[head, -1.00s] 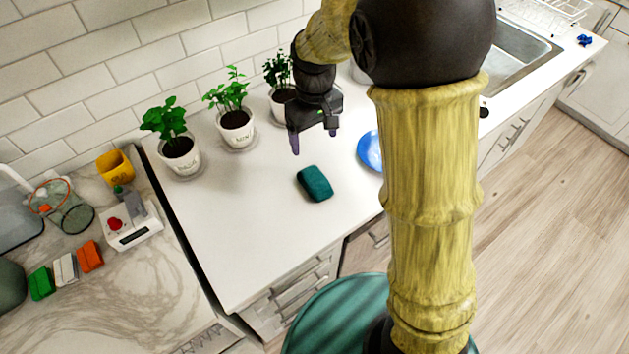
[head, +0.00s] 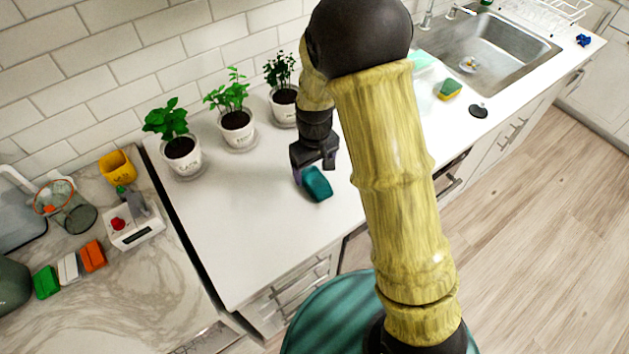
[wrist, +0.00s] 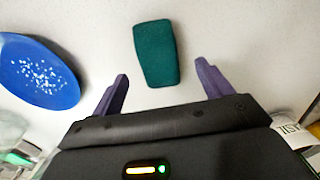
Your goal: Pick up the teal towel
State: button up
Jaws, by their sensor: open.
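The teal towel (head: 317,184) is a small folded block lying on the white counter. In the wrist view the towel (wrist: 157,53) lies ahead of my gripper (wrist: 162,88), roughly centred between its two purple fingers. My gripper is open, with nothing between the fingertips. In the head view my gripper (head: 312,172) is just over the towel's far end and covers a little of it. I cannot tell the exact height of the fingertips above the counter.
Several potted plants, one of them a leafy pot (head: 180,150), stand along the tiled wall. A blue plate with white specks (wrist: 40,72) lies beside the towel. A sponge (head: 449,89) lies near the sink (head: 490,50). The white counter (head: 240,235) left of the towel is clear.

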aim_at(314, 178)
jog(key=shift+f, duration=0.1)
jog(key=shift+w+f+p, duration=0.1)
jog(key=shift+f+p, duration=0.65)
jog(key=shift+f, duration=1.75)
jog(key=c, duration=1.1)
jog(key=shift+o, duration=0.2)
jog(key=shift+r, duration=0.1)
notch_tip(314, 178, up, 10)
jog(key=shift+f+b, duration=0.1)
jog(key=shift+b, duration=0.65)
jog(key=shift+o, duration=0.4)
